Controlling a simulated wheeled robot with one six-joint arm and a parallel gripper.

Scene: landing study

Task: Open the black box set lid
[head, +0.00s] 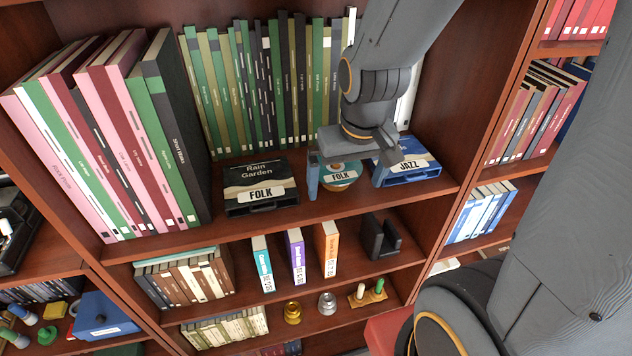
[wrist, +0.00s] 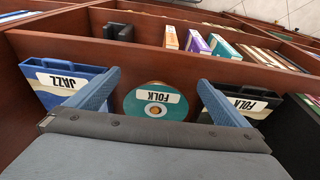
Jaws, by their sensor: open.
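The black box set (head: 289,170), labelled "Rain Garden" and "FOLK", lies on the middle shelf left of my gripper. Its lid looks shut. It also shows in part at the right of the wrist view (wrist: 262,110), behind one finger. My gripper (head: 335,178) is open over a teal disc (head: 350,168) with a FOLK label, between the two boxes. In the wrist view the disc (wrist: 137,106) shows between the blue fingers, with no visible grip on it. Whether a finger touches the disc I cannot tell.
A blue JAZZ box (head: 420,173) sits just right of my gripper. A row of green and black books (head: 265,90) stands behind. Large pink and green books (head: 105,140) stand at the left. A shelf below holds three upright boxes and a black holder (head: 378,240).

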